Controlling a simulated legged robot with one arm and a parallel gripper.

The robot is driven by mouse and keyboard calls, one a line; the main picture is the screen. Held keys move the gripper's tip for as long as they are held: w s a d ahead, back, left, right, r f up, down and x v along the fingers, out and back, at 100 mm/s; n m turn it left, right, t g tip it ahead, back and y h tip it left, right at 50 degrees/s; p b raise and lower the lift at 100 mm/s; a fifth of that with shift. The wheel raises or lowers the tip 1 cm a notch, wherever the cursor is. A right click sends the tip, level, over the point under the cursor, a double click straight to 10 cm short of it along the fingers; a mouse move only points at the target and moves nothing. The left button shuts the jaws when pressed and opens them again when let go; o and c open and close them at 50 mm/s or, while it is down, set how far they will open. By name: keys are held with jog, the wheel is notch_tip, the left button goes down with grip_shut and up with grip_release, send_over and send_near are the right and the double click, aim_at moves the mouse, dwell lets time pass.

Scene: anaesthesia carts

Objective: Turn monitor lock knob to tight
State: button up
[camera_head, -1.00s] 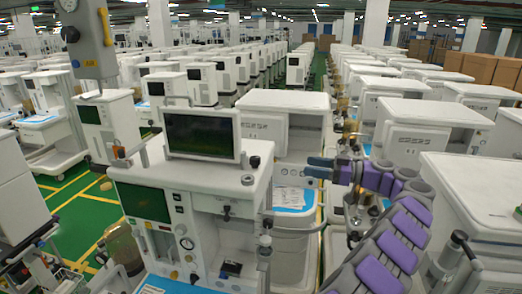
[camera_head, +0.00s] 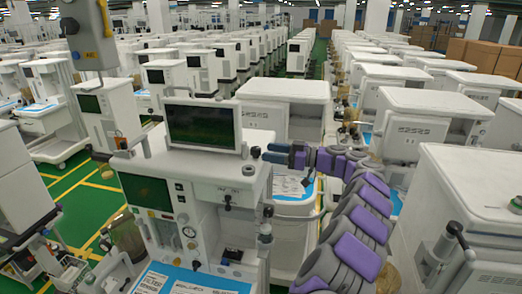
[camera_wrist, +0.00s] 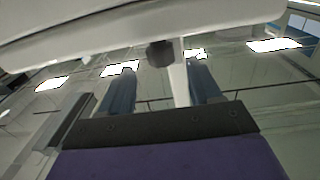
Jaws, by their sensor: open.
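The monitor (camera_head: 203,126) stands on top of the white anaesthesia cart (camera_head: 190,178), its dark screen facing me. A small dark round knob (camera_head: 255,151) shows by its lower right corner; another (camera_head: 248,170) sits just below. My gripper (camera_head: 270,153) is open at the right of the monitor, blue fingers pointing left toward these knobs. In the wrist view, a dark knob (camera_wrist: 160,53) lies ahead between the spread fingers of my gripper (camera_wrist: 162,88), beside a white post (camera_wrist: 180,80) and below a pale slab. I cannot tell contact or how tight the knob is.
A grey box on a pole (camera_head: 88,32) hangs at upper left. A blue-white sheet (camera_head: 190,280) lies on the cart's lower shelf. Another white cart (camera_head: 285,100) stands behind my gripper, and more carts crowd the right. Green floor shows at left.

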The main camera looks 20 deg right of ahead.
aim_at(256, 152)
jog(key=shift+x, duration=2.05)
jog(key=c, duration=1)
jog(key=shift+c, duration=0.2)
